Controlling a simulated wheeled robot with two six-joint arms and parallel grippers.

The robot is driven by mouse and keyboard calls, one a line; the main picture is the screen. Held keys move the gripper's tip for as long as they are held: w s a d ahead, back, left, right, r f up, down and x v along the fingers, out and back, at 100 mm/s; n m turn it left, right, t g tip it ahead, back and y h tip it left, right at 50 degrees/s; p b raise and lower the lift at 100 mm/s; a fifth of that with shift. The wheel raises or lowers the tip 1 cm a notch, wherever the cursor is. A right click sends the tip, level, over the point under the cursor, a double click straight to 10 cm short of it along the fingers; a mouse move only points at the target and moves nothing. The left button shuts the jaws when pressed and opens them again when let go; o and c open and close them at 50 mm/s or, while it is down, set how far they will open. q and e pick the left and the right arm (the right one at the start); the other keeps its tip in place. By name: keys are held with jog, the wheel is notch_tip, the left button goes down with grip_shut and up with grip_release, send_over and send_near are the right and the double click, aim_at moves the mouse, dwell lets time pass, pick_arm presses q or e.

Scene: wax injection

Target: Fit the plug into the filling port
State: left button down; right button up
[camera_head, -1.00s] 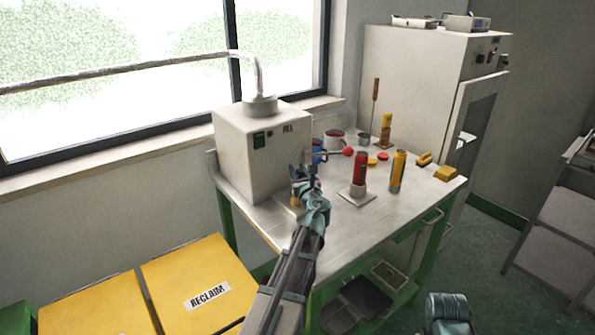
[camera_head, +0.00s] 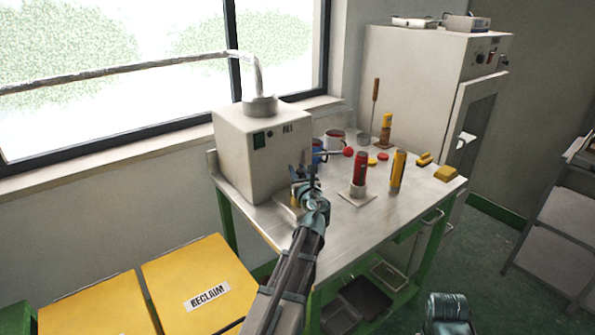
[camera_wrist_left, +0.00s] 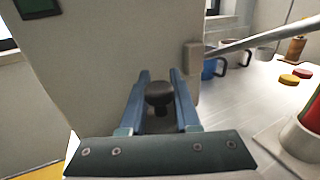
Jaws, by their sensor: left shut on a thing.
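My left gripper (camera_head: 303,172) is in front of the right side of the pale box-shaped machine (camera_head: 235,160). In the left wrist view its two blue fingers (camera_wrist_left: 160,85) stand on either side of a dark, round-headed plug (camera_wrist_left: 160,93), and they are shut on it. The machine's pale face (camera_wrist_left: 110,60) fills the view just beyond the fingers. I cannot make out the filling port in either view. My right gripper is not in view; only a teal part of my right arm shows at the bottom right.
A lever with a red ball (camera_head: 348,152) sticks out right of the machine. A red cylinder (camera_head: 360,167) on a pale base and a yellow cylinder (camera_head: 397,171) stand on the metal bench (camera_head: 335,222). Mugs (camera_head: 336,139) are behind. The bench's front is clear.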

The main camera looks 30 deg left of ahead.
pick_arm(q)
jog(key=shift+f+b, duration=2.4)
jog(key=c, duration=0.5)
grip_release()
jog(key=shift+c, duration=0.2)
jog(key=v, duration=1.3)
jog(key=shift+s+d+r, duration=0.1)
jog(key=shift+s+d, duration=0.15)
jog(key=shift+s, duration=0.05)
